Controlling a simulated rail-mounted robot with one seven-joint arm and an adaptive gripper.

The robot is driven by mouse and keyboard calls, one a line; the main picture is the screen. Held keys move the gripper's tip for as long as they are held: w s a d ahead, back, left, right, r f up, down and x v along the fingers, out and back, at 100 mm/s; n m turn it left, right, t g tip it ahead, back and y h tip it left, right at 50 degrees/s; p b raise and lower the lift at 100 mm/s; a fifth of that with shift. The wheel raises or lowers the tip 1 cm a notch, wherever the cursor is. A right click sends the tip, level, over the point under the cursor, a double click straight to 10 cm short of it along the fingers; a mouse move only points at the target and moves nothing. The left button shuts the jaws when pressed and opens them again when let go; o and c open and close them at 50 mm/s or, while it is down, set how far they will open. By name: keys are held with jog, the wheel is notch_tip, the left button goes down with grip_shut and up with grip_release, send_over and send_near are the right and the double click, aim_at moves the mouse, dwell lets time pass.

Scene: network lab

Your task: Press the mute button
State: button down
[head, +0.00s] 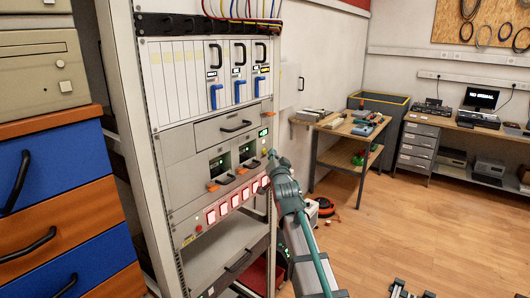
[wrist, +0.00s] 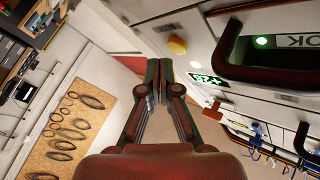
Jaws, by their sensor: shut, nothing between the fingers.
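My gripper (head: 274,156) is shut and empty, at the right side of the rack front in the head view. In the wrist view its closed fingertips (wrist: 158,68) show near the picture's middle. A round yellow button (wrist: 177,45) stands out from the light grey panel, just above and right of the fingertips there. A gap shows between fingertips and button in the picture; touching is not seen. A small dark label (wrist: 168,27) lies beside the button, too small to read. A lit green display (wrist: 207,78) is on the same panel. I cannot read which button is mute.
The rack (head: 232,130) carries several protruding handles, blue levers (head: 239,91) and a row of red-lit switches (head: 223,208). A dark handle (wrist: 245,60) juts out close to the right of my gripper in the wrist view. A wooden bench (head: 338,124) stands beyond; the floor to the right is mostly open.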

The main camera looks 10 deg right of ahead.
jog(key=shift+d+r+p, duration=0.1)
jog(key=shift+r+p, duration=0.15)
jog(key=shift+p, duration=0.5)
jog(key=d+p, duration=0.1)
jog(key=p, duration=0.4)
jog(key=shift+s, duration=0.4)
jog(key=s+p, duration=0.1)
jog(key=p, duration=0.3)
jog(key=shift+d+p, duration=0.3)
jog(key=shift+p, duration=0.1)
jog(key=d+p, duration=0.1)
jog(key=s+p, duration=0.1)
jog(key=p, duration=0.1)
jog(key=shift+s+d+f, duration=0.2)
jog(key=shift+s+d, duration=0.1)
jog(key=shift+d, duration=0.1)
